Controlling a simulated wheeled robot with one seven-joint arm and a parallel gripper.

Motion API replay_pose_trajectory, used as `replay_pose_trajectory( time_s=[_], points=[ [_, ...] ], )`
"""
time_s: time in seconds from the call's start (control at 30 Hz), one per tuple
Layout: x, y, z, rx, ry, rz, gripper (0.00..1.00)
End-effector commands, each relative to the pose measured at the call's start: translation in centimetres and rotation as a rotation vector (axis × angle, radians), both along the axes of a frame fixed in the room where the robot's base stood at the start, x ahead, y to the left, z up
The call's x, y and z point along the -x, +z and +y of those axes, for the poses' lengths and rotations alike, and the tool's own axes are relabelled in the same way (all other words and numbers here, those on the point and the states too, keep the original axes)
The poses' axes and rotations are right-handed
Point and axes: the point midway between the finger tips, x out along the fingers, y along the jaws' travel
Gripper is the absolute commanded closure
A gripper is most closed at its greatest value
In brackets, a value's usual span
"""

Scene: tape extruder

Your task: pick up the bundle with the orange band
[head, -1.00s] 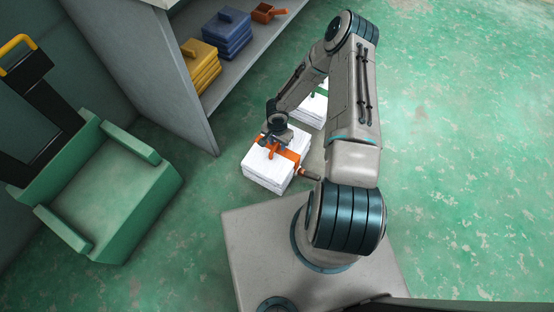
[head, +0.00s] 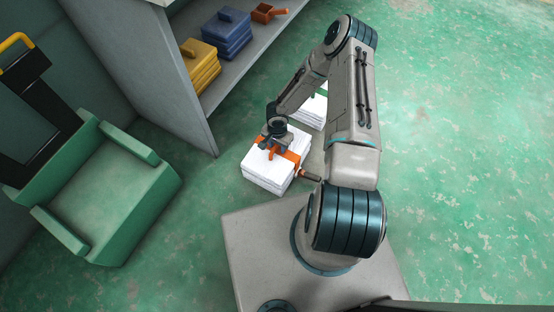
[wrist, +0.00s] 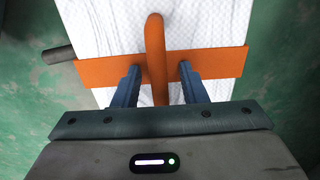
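The bundle with the orange band (head: 266,178) is a white stack on the floor in front of my base, with an orange band across it and an orange handle on top. In the wrist view the bundle (wrist: 100,25) fills the upper middle, with its band (wrist: 220,62) running across and its handle (wrist: 155,50) standing up. My gripper (wrist: 157,72) is open over the band, one finger on each side of the handle, with gaps between. In the head view my gripper (head: 272,147) is right above the bundle and hides part of its top.
A white bundle with a green band (head: 312,110) lies behind, partly hidden by my arm. Floor at right is clear.

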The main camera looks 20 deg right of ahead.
Motion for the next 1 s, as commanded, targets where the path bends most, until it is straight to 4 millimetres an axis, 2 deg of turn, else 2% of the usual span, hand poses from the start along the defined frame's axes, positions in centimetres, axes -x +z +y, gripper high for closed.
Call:
replay_pose_trajectory(
  time_s=[0.57,0.67,0.7,0.73,1.0],
  points=[
    [0.05,-0.21,0.05,-0.001,0.0,0.001,0.61],
    [0.05,-0.21,0.04,-0.001,0.0,0.001,0.86],
    [0.04,-0.21,0.04,-0.001,0.0,0.001,0.98],
    [0.04,-0.21,0.04,-0.001,0.0,0.001,1.0],
    [0.03,-0.21,0.03,-0.001,0.0,0.001,1.0]
  ],
)
